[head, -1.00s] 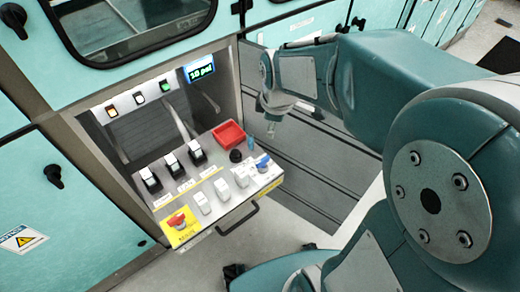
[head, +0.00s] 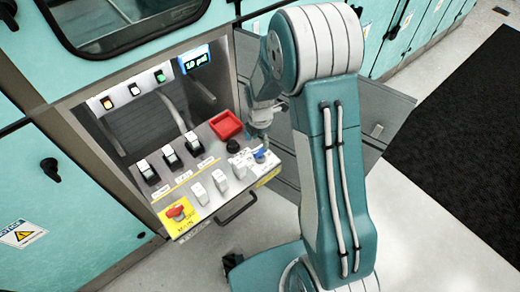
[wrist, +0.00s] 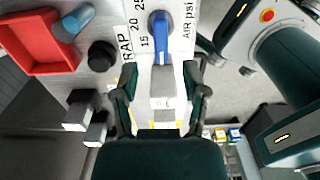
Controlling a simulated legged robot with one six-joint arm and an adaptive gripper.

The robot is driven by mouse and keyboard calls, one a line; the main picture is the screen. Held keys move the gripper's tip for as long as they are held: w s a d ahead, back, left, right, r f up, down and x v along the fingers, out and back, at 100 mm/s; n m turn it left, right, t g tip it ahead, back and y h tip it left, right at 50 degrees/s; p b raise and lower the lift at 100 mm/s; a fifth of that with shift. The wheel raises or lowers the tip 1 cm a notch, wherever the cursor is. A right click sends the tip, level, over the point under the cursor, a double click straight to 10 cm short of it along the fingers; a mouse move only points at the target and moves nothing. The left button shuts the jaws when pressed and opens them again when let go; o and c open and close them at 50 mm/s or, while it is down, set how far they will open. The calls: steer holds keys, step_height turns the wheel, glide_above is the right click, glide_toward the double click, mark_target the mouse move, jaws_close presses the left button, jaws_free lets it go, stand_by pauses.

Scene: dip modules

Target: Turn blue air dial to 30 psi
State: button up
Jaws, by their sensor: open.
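The blue air dial (wrist: 162,47) sits on the grey panel in the wrist view, its blue handle pointing down the picture from a round base. Printed marks 15, 20 and 25 run along its left, with "AIR psi" on its right. The dial also shows at the panel's right corner in the head view (head: 260,155). My gripper (wrist: 162,66) is open, its two dark fingers either side of and just short of the handle's lower end, apart from it. In the head view my gripper (head: 259,138) hangs close above the dial. The green display (head: 195,60) seems to read 10 psi.
A red tray (head: 226,125) and a black knob (head: 233,146) lie left of the dial. White rocker switches (head: 220,181) and a red main knob (head: 179,212) line the panel's front.

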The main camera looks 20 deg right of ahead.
mark_target(260, 149)
step_height(260, 149, down, 6)
steer(key=shift+f, duration=0.1)
jaws_close()
